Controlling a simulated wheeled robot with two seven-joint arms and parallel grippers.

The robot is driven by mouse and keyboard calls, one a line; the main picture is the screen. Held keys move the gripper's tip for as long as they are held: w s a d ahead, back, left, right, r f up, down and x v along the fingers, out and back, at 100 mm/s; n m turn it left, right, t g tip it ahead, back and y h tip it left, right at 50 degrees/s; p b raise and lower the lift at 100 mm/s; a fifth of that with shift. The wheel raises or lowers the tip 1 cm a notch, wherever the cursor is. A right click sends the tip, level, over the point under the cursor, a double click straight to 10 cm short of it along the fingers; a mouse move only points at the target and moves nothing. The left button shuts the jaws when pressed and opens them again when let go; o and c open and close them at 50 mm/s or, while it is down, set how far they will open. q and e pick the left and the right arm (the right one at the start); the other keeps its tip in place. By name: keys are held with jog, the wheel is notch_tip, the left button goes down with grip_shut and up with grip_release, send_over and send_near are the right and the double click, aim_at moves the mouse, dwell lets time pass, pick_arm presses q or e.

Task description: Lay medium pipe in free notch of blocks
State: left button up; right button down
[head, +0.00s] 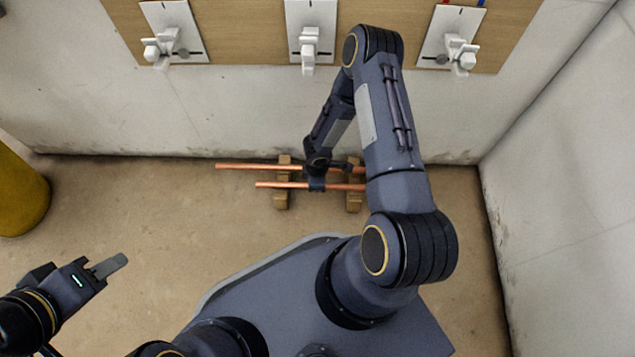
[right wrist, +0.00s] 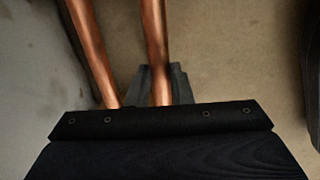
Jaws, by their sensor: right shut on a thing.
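Two copper pipes run side by side across two wooden blocks, the left block (head: 281,201) and the right block (head: 354,203), on the floor by the wall. My right gripper (head: 317,184) is shut on the nearer one, which I take as the medium pipe (head: 268,184); it also shows between the fingers (right wrist: 160,85) in the right wrist view (right wrist: 155,40). The rear pipe (head: 235,166) reaches further left. My arm hides their right ends. I cannot tell whether the held pipe rests in a notch or hovers. My left gripper (head: 108,266) is away at the left, apparently empty.
A yellow cylinder (head: 18,190) stands at the left edge. Above, a wooden board (head: 240,30) carries white plates with valve-like fittings (head: 310,45). A side wall (head: 570,170) bounds the right. The floor left of the blocks is clear.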

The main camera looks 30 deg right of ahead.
jog(key=shift+b, duration=0.35)
dwell(0.4)
jog(key=shift+f, duration=0.55)
dwell(0.5)
jog(key=c, duration=1.2)
grip_release()
notch_tip(320, 180, up, 8)
jog(key=p, duration=0.3)
jog(key=shift+p, duration=0.3)
jog(key=shift+s+f, duration=0.1)
jog(key=shift+s, duration=0.05)
